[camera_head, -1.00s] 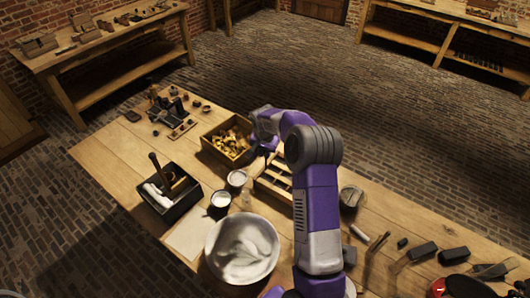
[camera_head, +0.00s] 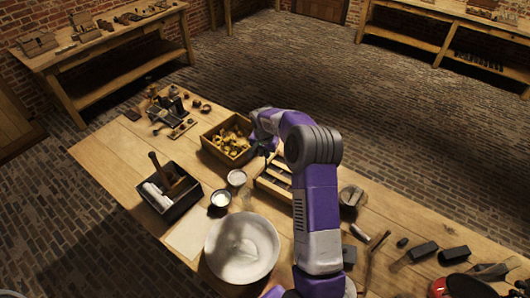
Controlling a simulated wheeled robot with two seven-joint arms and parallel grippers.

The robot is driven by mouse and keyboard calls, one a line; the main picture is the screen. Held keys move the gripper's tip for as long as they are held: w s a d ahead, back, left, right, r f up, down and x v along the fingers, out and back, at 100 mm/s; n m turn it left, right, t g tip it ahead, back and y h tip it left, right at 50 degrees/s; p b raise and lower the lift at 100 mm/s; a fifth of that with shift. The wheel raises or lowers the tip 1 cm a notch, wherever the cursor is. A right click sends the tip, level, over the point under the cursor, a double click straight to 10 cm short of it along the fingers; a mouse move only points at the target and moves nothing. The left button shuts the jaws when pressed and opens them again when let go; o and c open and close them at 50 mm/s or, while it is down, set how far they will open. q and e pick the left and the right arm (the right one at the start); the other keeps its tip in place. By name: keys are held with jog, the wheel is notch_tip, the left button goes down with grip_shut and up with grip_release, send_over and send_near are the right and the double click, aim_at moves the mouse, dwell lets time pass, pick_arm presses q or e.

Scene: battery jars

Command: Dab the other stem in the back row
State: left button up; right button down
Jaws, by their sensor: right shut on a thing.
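My right gripper (camera_head: 264,148) hangs over the gap between the box of brass pieces and the wooden rack. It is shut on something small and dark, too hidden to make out. The slatted wooden rack (camera_head: 266,189) lies just below and right of the gripper, partly covered by my arm. I cannot make out separate stems or their rows there. The wooden box (camera_head: 208,146) left of the gripper holds several brass-coloured pieces (camera_head: 229,140). Two small dark cups with pale contents, a nearer one (camera_head: 220,199) and a farther one (camera_head: 236,178), stand left of the rack. My left gripper is out of view.
A large white bowl (camera_head: 242,248) stands at the near edge beside a pale sheet (camera_head: 188,234). A black tray (camera_head: 176,207) holds a wooden-handled tool and a white roll. Hand tools (camera_head: 423,251) lie at right. The table's left part (camera_head: 112,158) is clear.

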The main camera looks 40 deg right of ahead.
jog(key=shift+r+p, duration=1.5)
jog(key=shift+r, duration=1.05)
jog(key=shift+f, duration=0.1)
